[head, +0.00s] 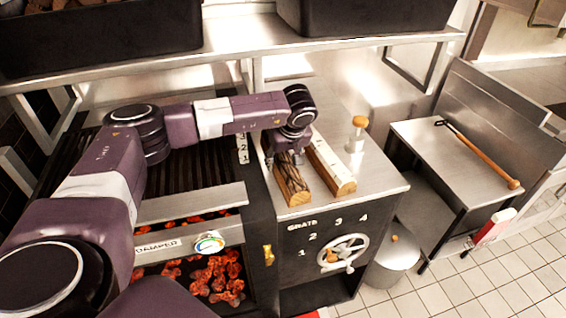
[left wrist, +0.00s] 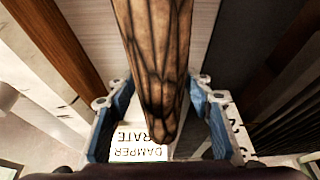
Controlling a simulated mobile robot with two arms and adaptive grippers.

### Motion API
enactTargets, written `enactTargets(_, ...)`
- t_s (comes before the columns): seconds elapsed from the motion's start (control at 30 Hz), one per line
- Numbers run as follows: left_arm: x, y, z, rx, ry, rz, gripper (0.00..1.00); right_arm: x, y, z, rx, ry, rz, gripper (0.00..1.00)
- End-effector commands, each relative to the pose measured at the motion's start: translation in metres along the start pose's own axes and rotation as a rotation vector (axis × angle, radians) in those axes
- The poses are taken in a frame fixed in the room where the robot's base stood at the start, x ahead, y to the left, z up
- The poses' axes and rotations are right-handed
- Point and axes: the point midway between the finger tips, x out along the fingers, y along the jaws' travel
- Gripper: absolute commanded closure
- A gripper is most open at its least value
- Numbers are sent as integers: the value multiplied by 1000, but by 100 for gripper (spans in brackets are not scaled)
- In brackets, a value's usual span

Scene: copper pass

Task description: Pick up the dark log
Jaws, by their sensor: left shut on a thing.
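The dark log (head: 294,186) lies on the steel counter top beside the grill, its pale cut end towards the front. My left gripper (head: 288,156) is over its far part, pointing down and shut on it. In the left wrist view the log (left wrist: 155,60), with dark cracked bark, runs between the two blue-padded fingers of the left gripper (left wrist: 162,118). The gripper hides part of the log in the head view. I cannot tell whether the log is clear of the top. My right gripper is not in view.
A pale-barked log (head: 330,167) lies just right of the dark one. A copper-topped knob (head: 359,123) stands beyond it. The grill with glowing coals (head: 215,275) is at the left, a handwheel (head: 342,253) on the front. A shelf (head: 230,42) with black bins hangs above.

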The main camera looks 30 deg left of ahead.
Motion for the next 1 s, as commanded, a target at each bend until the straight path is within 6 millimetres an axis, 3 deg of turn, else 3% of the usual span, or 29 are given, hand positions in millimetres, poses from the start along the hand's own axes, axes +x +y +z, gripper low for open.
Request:
enactTargets(0.03,-1,0,0,0,0,1,78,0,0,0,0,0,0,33)
enactTargets(0.23,-1,0,0,0,0,1,100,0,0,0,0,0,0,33)
enactTargets(0.67,-7,2,-4,-2,4,6,100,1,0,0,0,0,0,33)
enactTargets(0.87,-27,2,-13,-3,5,8,100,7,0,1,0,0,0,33)
enactTargets(1.0,-54,2,-24,-5,7,10,100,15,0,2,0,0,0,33)
